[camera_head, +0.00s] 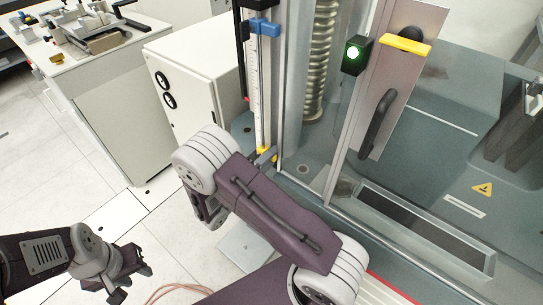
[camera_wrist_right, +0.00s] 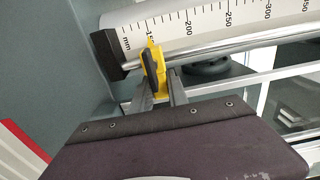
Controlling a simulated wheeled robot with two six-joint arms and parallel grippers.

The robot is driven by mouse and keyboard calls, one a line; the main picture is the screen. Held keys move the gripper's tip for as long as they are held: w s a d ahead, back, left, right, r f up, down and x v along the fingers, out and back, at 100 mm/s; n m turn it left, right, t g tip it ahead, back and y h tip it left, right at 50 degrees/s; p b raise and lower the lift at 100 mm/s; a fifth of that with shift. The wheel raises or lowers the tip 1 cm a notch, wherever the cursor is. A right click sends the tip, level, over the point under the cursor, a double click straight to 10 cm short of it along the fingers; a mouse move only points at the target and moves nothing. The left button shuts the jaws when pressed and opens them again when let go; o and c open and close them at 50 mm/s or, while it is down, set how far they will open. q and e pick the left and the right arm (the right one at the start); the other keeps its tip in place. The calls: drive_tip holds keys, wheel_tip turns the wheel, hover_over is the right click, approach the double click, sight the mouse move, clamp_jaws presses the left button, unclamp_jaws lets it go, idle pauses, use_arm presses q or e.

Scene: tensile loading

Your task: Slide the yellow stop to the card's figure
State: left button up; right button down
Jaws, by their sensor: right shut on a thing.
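The yellow stop (camera_head: 263,150) sits low on the upright white scale (camera_head: 263,95) at the machine's left side. In the right wrist view the yellow stop (camera_wrist_right: 154,68) is on the rod beside the scale (camera_wrist_right: 200,25), near the black end block (camera_wrist_right: 107,54). My right gripper (camera_head: 266,156) is shut on it, with its fingers (camera_wrist_right: 160,85) on either side. It hides part of the mark just below 200; 200, 250, 300 and 350 mm read clearly. My left gripper (camera_head: 128,284) is low at the left, empty, and looks open. I cannot make out a card with a figure.
A blue clamp (camera_head: 261,27) sits high on the scale column. A white cabinet (camera_head: 200,75) stands behind left. The floor at left is mostly clear.

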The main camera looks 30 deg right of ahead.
wheel_tip(320, 180, up, 4)
drive_tip(key=p, duration=0.4)
drive_tip(key=shift+f, duration=0.45)
drive_tip(key=c, duration=1.3)
unclamp_jaws()
drive_tip(key=v, duration=0.9)
